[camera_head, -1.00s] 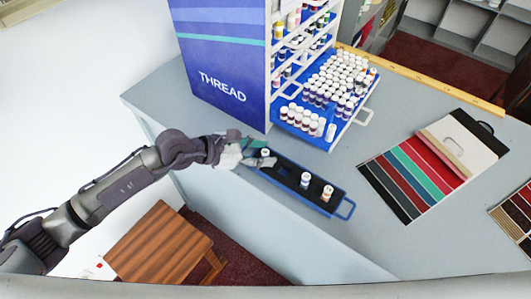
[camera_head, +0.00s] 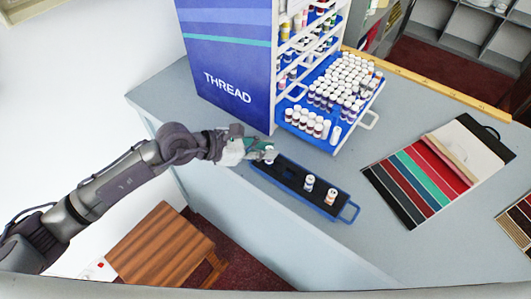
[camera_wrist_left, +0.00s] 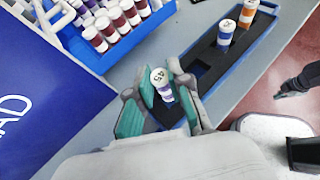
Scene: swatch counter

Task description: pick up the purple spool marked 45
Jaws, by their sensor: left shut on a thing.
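The purple spool marked 45 (camera_wrist_left: 162,83) has a white top and stands upright between the fingers in the left wrist view. In the head view its white top (camera_head: 270,154) shows at the left end of a dark tray with a blue rim (camera_head: 335,216). My left gripper (camera_wrist_left: 160,92) is shut on this spool, with a teal finger pad on each side. In the head view the left gripper (camera_head: 262,152) reaches over the tray's left end. The spool's lower part is partly hidden by the fingers.
A blue spool (camera_head: 309,182) and an orange-brown spool (camera_head: 330,196) stand in the tray's right part. A blue thread rack (camera_head: 228,70) with a full pull-out drawer (camera_head: 337,148) stands behind. Fabric swatches (camera_head: 420,175) lie right. Grey counter lies between.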

